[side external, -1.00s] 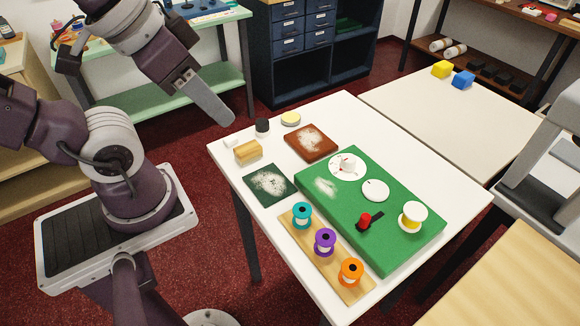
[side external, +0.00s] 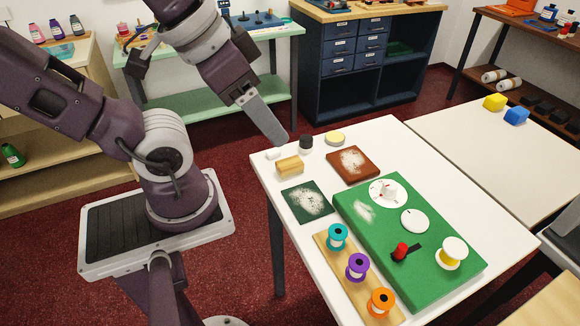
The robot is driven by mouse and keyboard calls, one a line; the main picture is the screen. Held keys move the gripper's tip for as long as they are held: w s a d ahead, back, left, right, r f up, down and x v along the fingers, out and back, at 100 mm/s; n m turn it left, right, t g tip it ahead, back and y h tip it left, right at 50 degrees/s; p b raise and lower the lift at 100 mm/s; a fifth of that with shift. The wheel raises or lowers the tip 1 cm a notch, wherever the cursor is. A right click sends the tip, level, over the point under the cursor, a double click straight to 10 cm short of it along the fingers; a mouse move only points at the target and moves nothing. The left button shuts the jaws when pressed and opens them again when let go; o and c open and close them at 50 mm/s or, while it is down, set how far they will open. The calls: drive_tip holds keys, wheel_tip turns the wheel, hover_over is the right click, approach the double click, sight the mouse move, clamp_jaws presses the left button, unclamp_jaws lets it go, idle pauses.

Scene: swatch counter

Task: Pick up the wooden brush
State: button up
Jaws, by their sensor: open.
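The wooden brush (side external: 289,167) is a small tan block lying near the far left corner of the white table. Its bristles cannot be made out. My gripper (side external: 279,138) hangs tilted just behind and above the brush in the picture, apart from it. Its grey fingers point down and to the right. They overlap from this side, so the gap between them is hidden, and nothing shows held in them.
Close to the brush are a small white piece (side external: 273,155), a black-topped jar (side external: 306,143), a cream round tin (side external: 335,138), a brown powdered square (side external: 352,164) and a dark green one (side external: 306,202). A green board (side external: 380,228) and spool rack (side external: 345,272) stand nearer.

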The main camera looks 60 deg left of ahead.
drive_tip(key=o, duration=0.4)
drive_tip(key=n+g, duration=0.6)
drive_tip(key=n, duration=1.2)
hover_over(290, 162)
wheel_tip(290, 162, down, 21)
drive_tip(key=shift+w+a+r, duration=0.15)
drive_tip(key=f, duration=0.7)
drive_tip(key=shift+s, duration=0.2)
